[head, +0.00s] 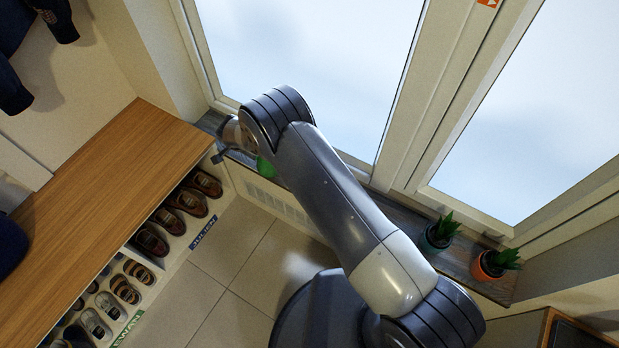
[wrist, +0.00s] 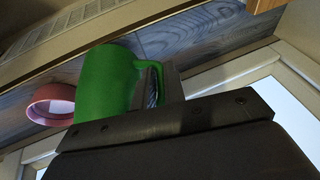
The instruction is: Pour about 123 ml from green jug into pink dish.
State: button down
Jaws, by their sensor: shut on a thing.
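The green jug (wrist: 108,82) shows large in the wrist view, with its handle to the right. My gripper (wrist: 166,88) is shut on the jug at its handle side. In the head view, only a small piece of the green jug (head: 265,167) shows beside my arm, near the window sill's left end. The pink dish (wrist: 40,113) is in the wrist view, left of the jug and close to it in the picture, on the grey wood sill. The dish is not visible in the head view. I cannot see the liquid level in the jug or the dish's contents.
The window frame (head: 440,100) rises behind the sill. Two potted plants (head: 438,234) (head: 492,265) stand on the sill at right. A wooden bench top (head: 110,185) over shoe cubbies lies at left. The tiled floor (head: 235,262) between is clear.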

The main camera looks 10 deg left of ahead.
jog(key=f+h+b, duration=0.1)
jog(key=b, duration=0.1)
jog(key=a+f+b, duration=0.1)
jog(key=b, duration=0.2)
jog(key=a+f+h+b, duration=0.1)
jog(key=b, duration=0.1)
jog(key=shift+w+n+h+b, duration=0.25)
jog(key=shift+n+h+b, duration=0.05)
jog(key=shift+b, duration=0.1)
jog(key=shift+a+r, duration=0.1)
